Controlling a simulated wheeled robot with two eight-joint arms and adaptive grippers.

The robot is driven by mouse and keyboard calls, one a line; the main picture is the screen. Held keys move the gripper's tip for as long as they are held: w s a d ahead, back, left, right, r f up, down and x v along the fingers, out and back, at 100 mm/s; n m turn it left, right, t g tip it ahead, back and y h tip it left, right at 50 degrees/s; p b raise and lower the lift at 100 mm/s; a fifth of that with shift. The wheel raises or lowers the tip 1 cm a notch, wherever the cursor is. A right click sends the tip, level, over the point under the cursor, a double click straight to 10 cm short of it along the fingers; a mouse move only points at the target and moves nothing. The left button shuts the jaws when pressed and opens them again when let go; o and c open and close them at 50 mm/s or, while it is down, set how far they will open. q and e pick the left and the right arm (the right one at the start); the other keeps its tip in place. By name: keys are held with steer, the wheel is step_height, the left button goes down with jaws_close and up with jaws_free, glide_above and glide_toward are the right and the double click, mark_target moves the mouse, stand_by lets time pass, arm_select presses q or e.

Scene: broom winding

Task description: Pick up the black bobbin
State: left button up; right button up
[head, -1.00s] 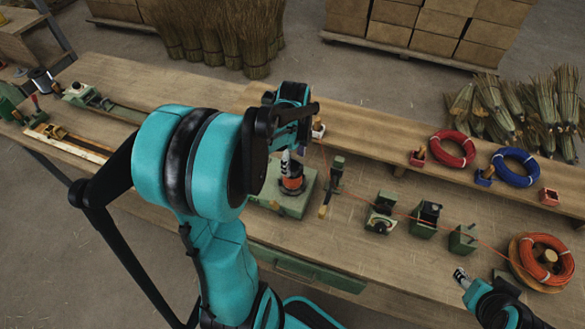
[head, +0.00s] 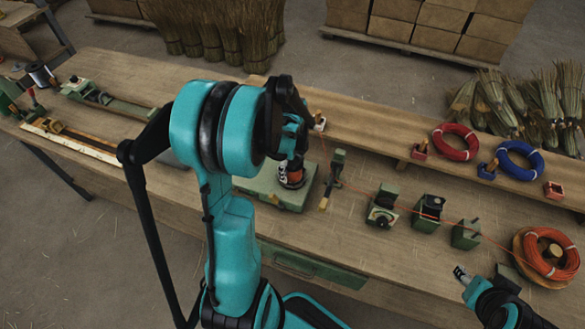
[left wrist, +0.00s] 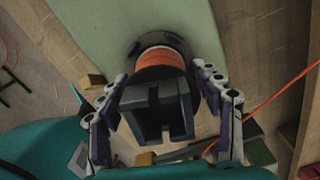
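The black bobbin, wound with orange-red wire, stands on a green machine base (head: 272,186) on the workbench. In the head view the bobbin (head: 291,176) is partly hidden under my left gripper (head: 291,160). In the left wrist view the bobbin (left wrist: 160,57) shows its orange winding and dark lower flange; a dark notched block in the foreground hides part of it. My left gripper's fingers (left wrist: 160,82) are apart, one on each side of the bobbin; I cannot tell whether they touch it. My right gripper (head: 461,273) is at the bench's front right, away from the bobbin; its opening is unclear.
A thin orange wire (head: 398,205) runs right past several small green devices to an orange wire coil (head: 551,253). Red (head: 456,142) and blue (head: 518,160) coils lie on the raised rear shelf (head: 385,138). A green lever stand (head: 334,173) is close to the bobbin's right.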

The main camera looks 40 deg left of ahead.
arm_select(q)
steer(key=c, duration=0.8)
steer(key=shift+r, duration=0.1)
steer(key=shift+c, duration=0.2)
